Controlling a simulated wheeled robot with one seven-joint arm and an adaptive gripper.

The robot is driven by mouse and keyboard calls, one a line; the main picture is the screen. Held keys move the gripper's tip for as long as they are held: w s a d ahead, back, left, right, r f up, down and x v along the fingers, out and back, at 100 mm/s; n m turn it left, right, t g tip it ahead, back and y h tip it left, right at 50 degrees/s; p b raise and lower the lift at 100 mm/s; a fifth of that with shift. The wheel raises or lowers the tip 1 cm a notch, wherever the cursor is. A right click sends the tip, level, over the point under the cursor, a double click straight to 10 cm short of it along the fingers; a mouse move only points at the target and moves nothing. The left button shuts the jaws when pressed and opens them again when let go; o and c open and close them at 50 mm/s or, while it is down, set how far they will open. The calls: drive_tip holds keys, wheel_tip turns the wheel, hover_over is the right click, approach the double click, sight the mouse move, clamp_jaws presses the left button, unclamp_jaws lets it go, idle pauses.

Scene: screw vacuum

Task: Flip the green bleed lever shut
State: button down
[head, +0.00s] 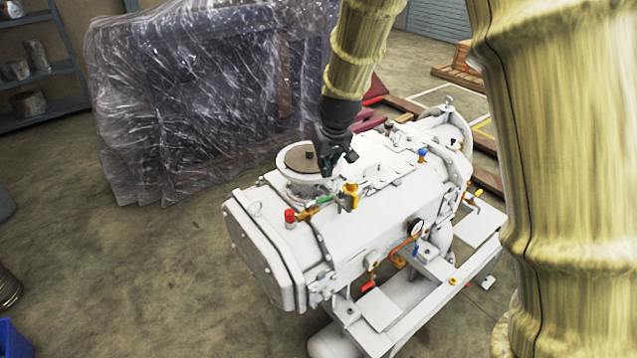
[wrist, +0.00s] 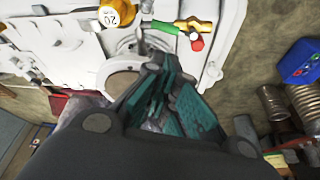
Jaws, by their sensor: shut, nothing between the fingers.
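The green bleed lever (head: 324,200) sits on a brass valve (head: 308,212) with a red cap (head: 290,216), on top of the white vacuum pump (head: 345,235). In the wrist view the green lever (wrist: 165,27) lies along the top, running left from the brass valve (wrist: 193,25). My gripper (head: 328,172) is shut and empty. It is beside the round brown-topped port (head: 299,157), a little behind the lever in the head view. In the wrist view my gripper (wrist: 165,82) appears below the lever, apart from it.
A yellow fitting (head: 351,190) stands just right of the lever; a yellow gauge (wrist: 117,12) shows in the wrist view. Plastic-wrapped equipment (head: 190,100) stands behind the pump. The floor to the left is mostly clear.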

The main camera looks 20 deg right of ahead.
sight(320, 202)
drive_tip(key=p+x, duration=0.3)
drive_tip(key=x, duration=0.7)
idle(0.4)
drive_tip(key=shift+d+f, duration=0.1)
drive_tip(key=shift+w, duration=0.15)
